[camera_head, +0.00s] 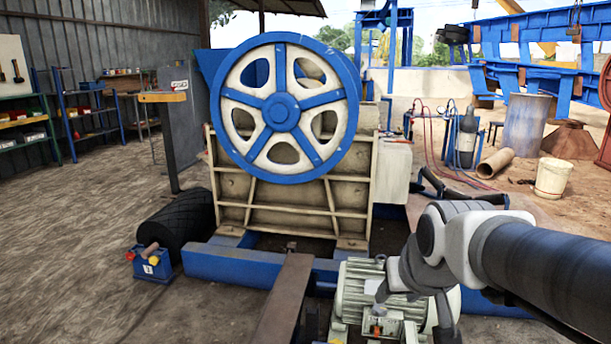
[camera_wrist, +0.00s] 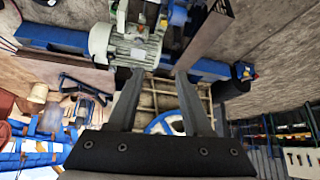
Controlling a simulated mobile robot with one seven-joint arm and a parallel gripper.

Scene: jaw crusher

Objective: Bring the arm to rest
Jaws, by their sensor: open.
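My arm reaches in from the right edge of the head view, and its wrist hangs over the green-grey electric motor (camera_head: 360,285). My gripper (camera_wrist: 158,75) shows clearly in the wrist view, its two dark fingers spread apart with nothing between them. In the head view the gripper is small and partly hidden by my wrist, near the motor; I cannot tell the exact gap to the motor. The wrist view is turned over, with the motor (camera_wrist: 128,46) at the top. The jaw crusher's blue and cream flywheel (camera_head: 281,113) stands behind the motor.
The crusher stands on a blue base frame (camera_head: 220,262). A white bucket (camera_head: 552,178) and a pipe (camera_head: 496,163) are at right. The floor at left is open.

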